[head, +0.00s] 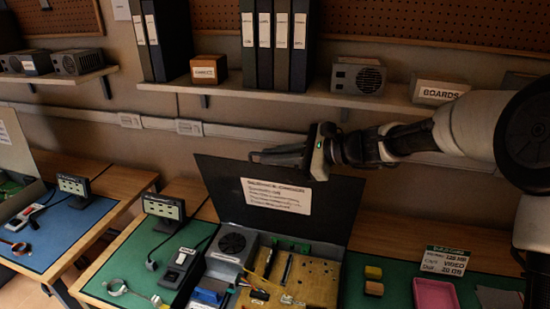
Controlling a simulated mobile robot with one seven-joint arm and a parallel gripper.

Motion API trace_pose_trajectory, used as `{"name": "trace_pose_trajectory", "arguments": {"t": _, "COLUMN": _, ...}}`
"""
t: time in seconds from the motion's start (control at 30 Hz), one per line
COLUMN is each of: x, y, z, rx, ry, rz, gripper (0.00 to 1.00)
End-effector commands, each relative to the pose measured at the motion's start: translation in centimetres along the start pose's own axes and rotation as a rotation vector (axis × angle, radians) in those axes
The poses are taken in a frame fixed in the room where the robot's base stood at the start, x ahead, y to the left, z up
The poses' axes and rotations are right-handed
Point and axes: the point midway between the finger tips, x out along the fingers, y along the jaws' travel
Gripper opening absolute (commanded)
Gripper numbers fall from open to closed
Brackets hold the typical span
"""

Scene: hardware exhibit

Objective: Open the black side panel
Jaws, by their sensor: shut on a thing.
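The black side panel (333,205) stands raised, leaning back at the rear of an open computer case (345,267) on the bench. A white printed label (276,196) is on its face. The case's inside shows a fan unit (232,243) and a tan board (308,270) with several parts. My gripper (262,156) is at the panel's upper edge, coming in from the right, and is shut on the panel. The exact contact at the fingertips is dark and hard to see.
A shelf (290,97) with binders and boxes runs along the wall above my gripper. On the green mat (395,285) at right are small blocks (373,280), a pink tray (434,294) and a sign (444,260). A small display (163,206) and a handheld device (180,268) are left of the case.

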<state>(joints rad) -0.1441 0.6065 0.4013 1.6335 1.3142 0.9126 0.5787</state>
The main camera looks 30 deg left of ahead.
Motion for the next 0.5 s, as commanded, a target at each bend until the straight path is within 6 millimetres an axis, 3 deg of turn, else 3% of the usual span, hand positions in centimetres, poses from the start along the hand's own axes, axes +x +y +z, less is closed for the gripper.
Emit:
{"name": "trace_pose_trajectory", "arguments": {"t": 0.4, "x": 0.02, "y": 0.16, "z": -0.21, "rx": -0.002, "ry": 0.004, "rz": 0.004, "gripper": 0.0}}
{"name": "trace_pose_trajectory", "arguments": {"t": 0.43, "x": 0.02, "y": 0.16, "z": -0.2, "rx": -0.002, "ry": 0.003, "rz": 0.004, "gripper": 0.11}}
{"name": "trace_pose_trajectory", "arguments": {"t": 0.5, "x": 0.01, "y": 0.13, "z": -0.18, "rx": -0.002, "ry": 0.003, "rz": 0.003, "gripper": 0.23}}
